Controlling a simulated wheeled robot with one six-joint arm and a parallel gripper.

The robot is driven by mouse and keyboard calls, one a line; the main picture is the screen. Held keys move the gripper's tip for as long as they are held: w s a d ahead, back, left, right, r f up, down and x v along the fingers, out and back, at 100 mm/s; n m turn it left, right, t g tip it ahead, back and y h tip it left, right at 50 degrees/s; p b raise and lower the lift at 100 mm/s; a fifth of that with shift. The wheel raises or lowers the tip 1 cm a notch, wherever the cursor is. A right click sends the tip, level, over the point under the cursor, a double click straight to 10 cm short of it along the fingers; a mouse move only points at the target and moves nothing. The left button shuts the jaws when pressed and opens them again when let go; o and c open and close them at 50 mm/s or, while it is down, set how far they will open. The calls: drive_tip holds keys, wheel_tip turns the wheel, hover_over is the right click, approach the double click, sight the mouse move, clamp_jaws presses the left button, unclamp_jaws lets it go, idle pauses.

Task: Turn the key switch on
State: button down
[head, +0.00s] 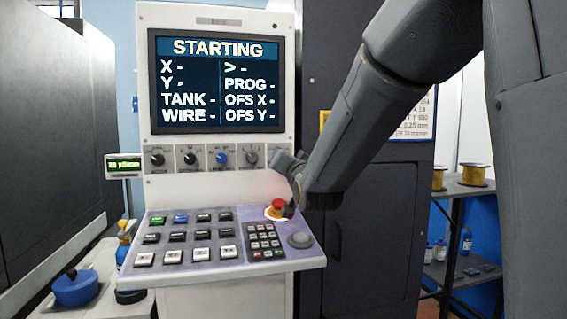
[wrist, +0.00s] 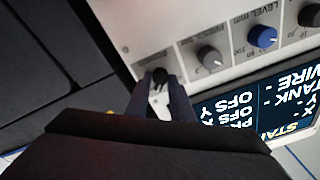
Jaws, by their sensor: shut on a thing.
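The key switch (wrist: 160,75) shows in the wrist view as a small dark piece between the fingertips of my gripper (wrist: 160,84). My fingers are shut on it, against the pale front panel. The angle of the key is too small and dark to tell. The screen (head: 222,82) above is lit and reads STARTING.
Several knobs, one of them blue (head: 221,158), sit in a row left of my gripper. A red emergency button (head: 278,205) sits just below it on the sloped keypad console (head: 215,272). A dark cabinet (head: 372,250) stands to the right.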

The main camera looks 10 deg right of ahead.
drive_tip(key=shift+m, duration=0.3)
drive_tip(key=c, duration=1.5)
unclamp_jaws()
drive_tip(key=shift+c, duration=0.2)
drive_tip(key=s+b, duration=0.1)
drive_tip(key=s, duration=0.6)
drive_tip(key=shift+s+f, duration=0.4)
drive_tip(key=shift+f, duration=0.05)
